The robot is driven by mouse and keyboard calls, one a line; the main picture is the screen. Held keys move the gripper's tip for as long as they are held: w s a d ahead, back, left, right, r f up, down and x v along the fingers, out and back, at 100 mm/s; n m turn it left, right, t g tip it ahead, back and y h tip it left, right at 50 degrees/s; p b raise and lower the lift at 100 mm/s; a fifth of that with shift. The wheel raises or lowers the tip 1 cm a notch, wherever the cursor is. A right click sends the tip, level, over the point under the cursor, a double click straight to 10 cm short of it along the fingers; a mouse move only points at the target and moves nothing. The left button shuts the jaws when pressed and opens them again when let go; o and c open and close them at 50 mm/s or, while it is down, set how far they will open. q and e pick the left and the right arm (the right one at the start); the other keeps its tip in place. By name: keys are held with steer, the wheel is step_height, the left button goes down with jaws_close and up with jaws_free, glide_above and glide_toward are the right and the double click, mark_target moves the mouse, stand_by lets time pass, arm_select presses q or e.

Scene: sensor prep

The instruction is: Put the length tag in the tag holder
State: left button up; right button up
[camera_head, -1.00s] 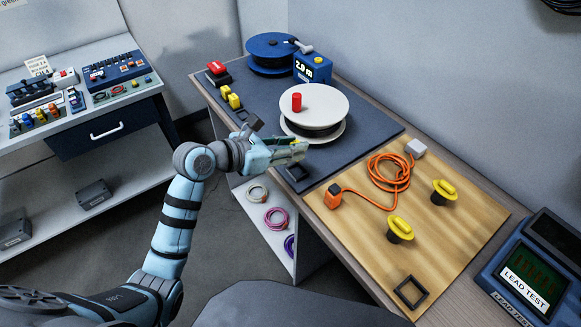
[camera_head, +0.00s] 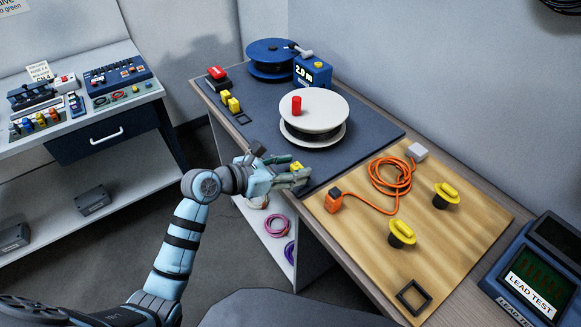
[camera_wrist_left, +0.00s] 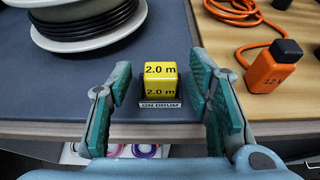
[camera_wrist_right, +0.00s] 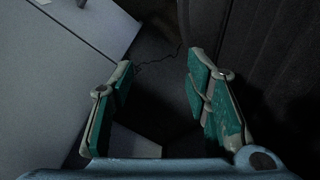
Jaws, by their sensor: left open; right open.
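The length tag (camera_wrist_left: 160,77) is a yellow block marked 2.0 m. In the left wrist view it stands upright in the small dark tag holder (camera_wrist_left: 161,105) labelled ON DRUM, at the mat's front edge. My left gripper (camera_wrist_left: 161,85) is open, its fingers on either side of the tag with a gap each side. In the head view the left gripper (camera_head: 303,177) is low over the mat and hides the holder; the yellow tag (camera_head: 296,166) shows by its fingers. My right gripper (camera_wrist_right: 160,75) is open and empty, away from the bench.
A pale drum (camera_head: 314,105) with a red peg stands behind the tag. An orange plug (camera_head: 334,200) and cable lie on the wooden board (camera_head: 440,235) to the right. Two more yellow tags (camera_head: 229,102) stand at the mat's left, beside an empty square frame (camera_head: 242,119).

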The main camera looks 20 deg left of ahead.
arm_select(q)
steer(key=shift+r, duration=0.25)
steer(key=p+v, duration=0.1)
steer(key=v, duration=1.1)
steer(key=shift+f, duration=0.15)
